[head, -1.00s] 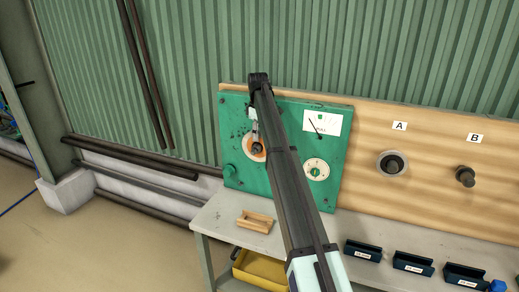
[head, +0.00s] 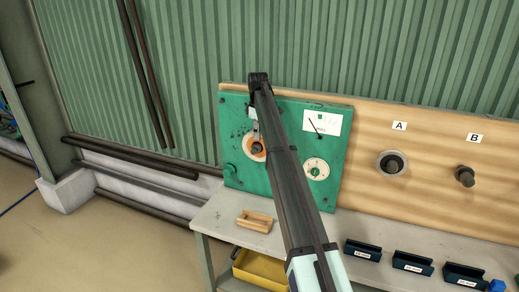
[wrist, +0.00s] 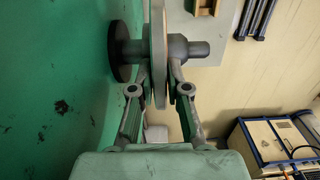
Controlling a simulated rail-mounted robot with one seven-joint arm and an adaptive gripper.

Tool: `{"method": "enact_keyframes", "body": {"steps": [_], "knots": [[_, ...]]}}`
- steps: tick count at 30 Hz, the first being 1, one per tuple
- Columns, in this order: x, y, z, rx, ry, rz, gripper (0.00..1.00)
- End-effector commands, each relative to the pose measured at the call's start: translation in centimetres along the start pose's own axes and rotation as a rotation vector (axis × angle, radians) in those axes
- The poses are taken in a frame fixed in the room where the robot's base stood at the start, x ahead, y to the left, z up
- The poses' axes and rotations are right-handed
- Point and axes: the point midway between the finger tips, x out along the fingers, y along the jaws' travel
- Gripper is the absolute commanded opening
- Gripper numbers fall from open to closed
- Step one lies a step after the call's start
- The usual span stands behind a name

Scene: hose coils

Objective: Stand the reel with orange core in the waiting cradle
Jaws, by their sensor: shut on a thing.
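The reel with orange core (head: 247,153) is a pale disc with an orange middle, around a dark peg (head: 257,149) on the green panel (head: 287,111). In the wrist view the reel (wrist: 158,40) shows edge-on, with the dark peg running through it. My gripper (wrist: 160,92) is shut on the reel's rim, one finger on each face. In the head view my gripper (head: 253,127) reaches the reel from above, partly hidden by my arm. The wooden cradle (head: 255,221) sits empty on the grey bench below the panel.
Peg A (head: 392,165) and peg B (head: 465,176) stick out of the wooden board to the right. Several dark bins (head: 412,264) line the bench, and a yellow tray (head: 262,271) is underneath.

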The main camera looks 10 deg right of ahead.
Motion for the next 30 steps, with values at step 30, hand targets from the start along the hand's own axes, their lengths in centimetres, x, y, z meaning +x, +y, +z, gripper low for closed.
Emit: {"method": "enact_keyframes", "body": {"steps": [30], "knots": [[-0.56,-0.44,-0.04,0.000,0.002,0.002,0.00]]}}
